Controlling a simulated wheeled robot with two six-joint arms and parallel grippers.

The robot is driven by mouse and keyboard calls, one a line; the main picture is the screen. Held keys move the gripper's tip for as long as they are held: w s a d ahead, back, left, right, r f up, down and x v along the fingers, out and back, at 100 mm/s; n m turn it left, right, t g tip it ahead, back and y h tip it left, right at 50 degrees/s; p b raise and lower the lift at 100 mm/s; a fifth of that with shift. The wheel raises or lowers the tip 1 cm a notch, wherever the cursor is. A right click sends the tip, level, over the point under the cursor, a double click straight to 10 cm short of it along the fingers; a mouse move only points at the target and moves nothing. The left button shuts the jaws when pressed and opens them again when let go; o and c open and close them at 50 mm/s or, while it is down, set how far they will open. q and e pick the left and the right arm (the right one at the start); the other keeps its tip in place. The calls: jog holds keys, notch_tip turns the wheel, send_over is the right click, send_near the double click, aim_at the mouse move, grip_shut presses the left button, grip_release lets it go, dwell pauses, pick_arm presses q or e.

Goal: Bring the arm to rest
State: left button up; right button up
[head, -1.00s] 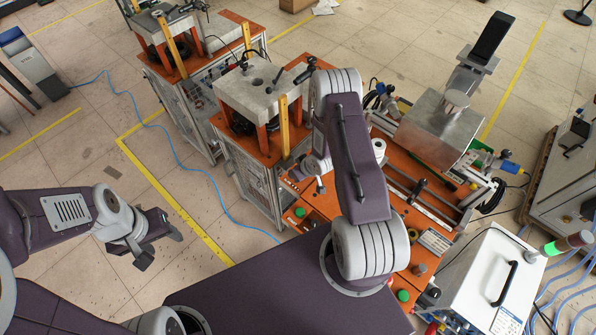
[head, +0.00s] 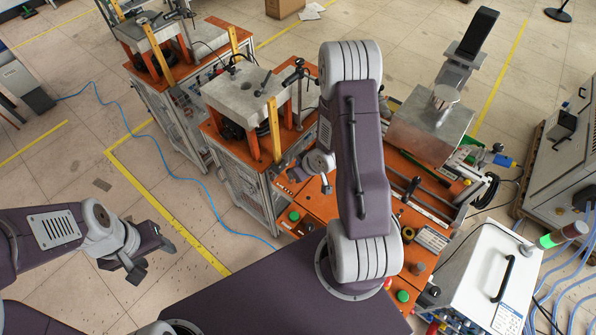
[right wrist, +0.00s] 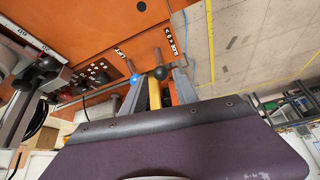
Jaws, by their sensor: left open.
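My left gripper (head: 152,262) hangs open and empty over the bare floor at the left of the head view, apart from every machine. My right arm rises in the middle of the head view and bends over at the top. My right gripper (head: 304,176) shows partly behind that arm, near the orange bench (head: 308,206). In the right wrist view its two fingers (right wrist: 158,88) stand apart. A yellow bar, a blue knob (right wrist: 135,79) and a black knob (right wrist: 160,73) show around and between them; I see no object clearly gripped.
Two orange-topped press stations (head: 245,93) stand at the back left. A metal block machine (head: 432,130) stands on the bench at right. A white box (head: 487,280) with a signal lamp is at front right. A blue hose (head: 165,165) crosses the open floor at left.

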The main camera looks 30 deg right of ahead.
dwell(0.5)
jog(key=w+a+r+n+t+b, duration=0.1)
jog(key=w+a+r+t+b, duration=0.2)
jog(key=a+b, duration=0.65)
jog(key=s+d+m+g+h+b, duration=0.1)
jog(key=s+g, duration=0.6)
jog(key=s, duration=0.7)
jog(key=shift+s+d+f+m+g+b, duration=0.35)
jog(key=shift+m+b, duration=0.25)
jog(key=shift+m, duration=0.6)
jog(key=shift+s, duration=0.1)
